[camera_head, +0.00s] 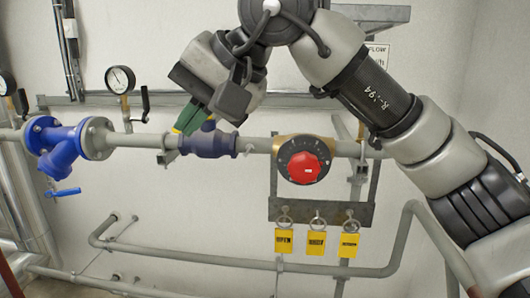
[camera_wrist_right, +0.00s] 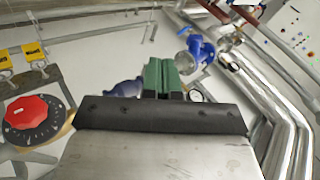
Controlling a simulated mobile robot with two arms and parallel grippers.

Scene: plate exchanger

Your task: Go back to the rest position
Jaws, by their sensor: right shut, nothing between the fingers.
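My right arm comes in from the right in the head view and bends over the pipe. My right gripper (camera_head: 190,118) is near the dark blue fitting (camera_head: 208,142) on the horizontal pipe, just above it in the picture. In the right wrist view its green fingers (camera_wrist_right: 162,76) are together with nothing visible between them. The dark blue fitting (camera_wrist_right: 125,88) shows beside the fingers there. I cannot tell whether the fingers touch it. My left gripper is in neither view.
A red knob (camera_head: 305,168) with a black dial sits on the pipe, with yellow tags (camera_head: 317,243) hanging below. A blue valve (camera_head: 62,143) and a pressure gauge (camera_head: 120,79) are at the left. Lower pipes (camera_head: 200,256) run along the white wall.

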